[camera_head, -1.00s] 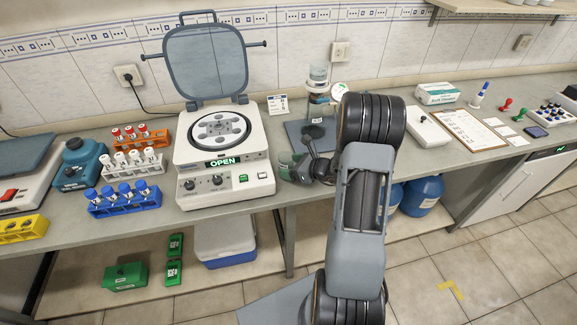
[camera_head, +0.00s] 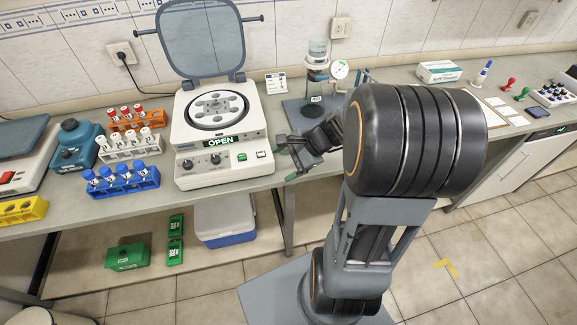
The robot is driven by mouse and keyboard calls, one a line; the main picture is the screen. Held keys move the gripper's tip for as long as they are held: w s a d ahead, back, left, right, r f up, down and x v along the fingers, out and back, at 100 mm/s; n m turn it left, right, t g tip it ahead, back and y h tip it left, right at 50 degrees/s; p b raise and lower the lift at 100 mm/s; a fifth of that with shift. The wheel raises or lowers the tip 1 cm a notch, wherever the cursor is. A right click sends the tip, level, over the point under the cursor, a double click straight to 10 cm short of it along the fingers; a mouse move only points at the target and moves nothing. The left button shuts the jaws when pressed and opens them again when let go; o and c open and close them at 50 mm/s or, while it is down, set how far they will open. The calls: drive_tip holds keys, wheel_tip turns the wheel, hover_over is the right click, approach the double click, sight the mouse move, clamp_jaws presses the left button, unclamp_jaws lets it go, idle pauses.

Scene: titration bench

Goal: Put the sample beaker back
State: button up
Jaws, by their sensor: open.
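A small dark-looking vessel with a white marker label (camera_head: 316,107) stands upright under the stand with a clear cylinder (camera_head: 318,52) and a round white gauge (camera_head: 339,69). It may be the sample beaker, but it is too small to be sure. My gripper (camera_head: 287,158) is at the bench's front edge, just right of the centrifuge and in front of the stand. Its green-tipped fingers are apart and point left. I see nothing held between them. My arm hides the bench to the right of the stand.
The centrifuge (camera_head: 218,150) stands with its lid (camera_head: 206,40) raised, close to the left of my gripper. Blue (camera_head: 123,178), white (camera_head: 131,147) and orange (camera_head: 137,120) tube racks stand farther left. A glove box (camera_head: 438,71) is at the back right. A blue-grey mat (camera_head: 293,108) lies under the stand.

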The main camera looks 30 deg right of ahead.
drive_tip(key=s+a+r+n+h, duration=0.3)
drive_tip(key=s+r+n+h, duration=0.4)
drive_tip(key=n, duration=0.9)
drive_tip(key=shift+s+a+h, duration=0.35)
drive_tip(key=shift+s+h, duration=0.05)
drive_tip(key=shift+f, duration=0.1)
